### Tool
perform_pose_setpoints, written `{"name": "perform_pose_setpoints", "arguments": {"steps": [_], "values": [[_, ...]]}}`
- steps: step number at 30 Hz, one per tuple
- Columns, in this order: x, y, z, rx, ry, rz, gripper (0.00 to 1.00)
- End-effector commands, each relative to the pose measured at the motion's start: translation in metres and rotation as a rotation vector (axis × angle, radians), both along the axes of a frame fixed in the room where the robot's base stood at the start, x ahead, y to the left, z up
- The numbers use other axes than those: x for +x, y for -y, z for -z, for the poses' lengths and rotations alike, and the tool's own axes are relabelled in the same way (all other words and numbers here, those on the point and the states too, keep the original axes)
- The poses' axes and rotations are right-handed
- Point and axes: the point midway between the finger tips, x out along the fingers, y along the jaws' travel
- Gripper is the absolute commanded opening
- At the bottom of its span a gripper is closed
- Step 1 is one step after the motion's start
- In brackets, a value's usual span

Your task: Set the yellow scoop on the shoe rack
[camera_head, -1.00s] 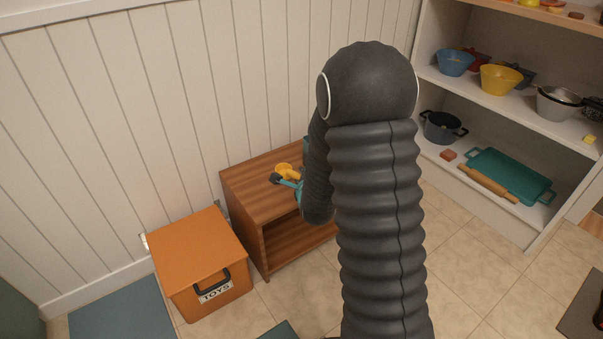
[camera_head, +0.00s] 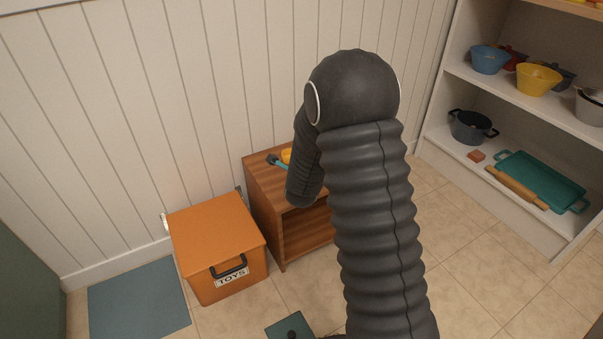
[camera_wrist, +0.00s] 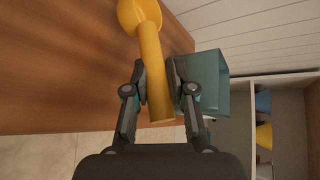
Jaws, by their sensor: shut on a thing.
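The yellow scoop (camera_wrist: 150,62) is in the wrist view, its handle between the fingers of my gripper (camera_wrist: 157,82) and its round bowl toward the top edge. My gripper is shut on the handle. In the head view a small part of the scoop (camera_head: 287,155) shows over the shoe rack; my arm hides the rest. The shoe rack is a brown wooden unit (camera_head: 268,192) with an open front, against the white wall. Its wooden top (camera_wrist: 60,65) fills the left of the wrist view. I cannot tell whether the scoop touches it.
A teal square container (camera_wrist: 208,72) stands close beside the right finger. An orange toy box (camera_head: 215,235) stands left of the rack. A white shelf (camera_head: 490,190) with bowls, a pot and a tray is at the right.

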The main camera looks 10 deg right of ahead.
Motion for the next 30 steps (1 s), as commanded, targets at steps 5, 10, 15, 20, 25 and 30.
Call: {"name": "perform_pose_setpoints", "arguments": {"steps": [5,10,15,20,25,30], "values": [[0.001,-0.004,0.007,-0.001,0.001,0.0,0.0],[0.001,-0.004,0.03,0.0,-0.002,0.0,0.0],[0.001,-0.004,0.042,-0.001,0.002,-0.002,0.0],[0.001,-0.004,0.042,-0.001,0.002,-0.001,0.0],[0.001,-0.004,0.045,0.0,0.003,-0.001,0.0],[0.001,-0.004,0.044,0.0,0.001,0.0,0.49]]}}
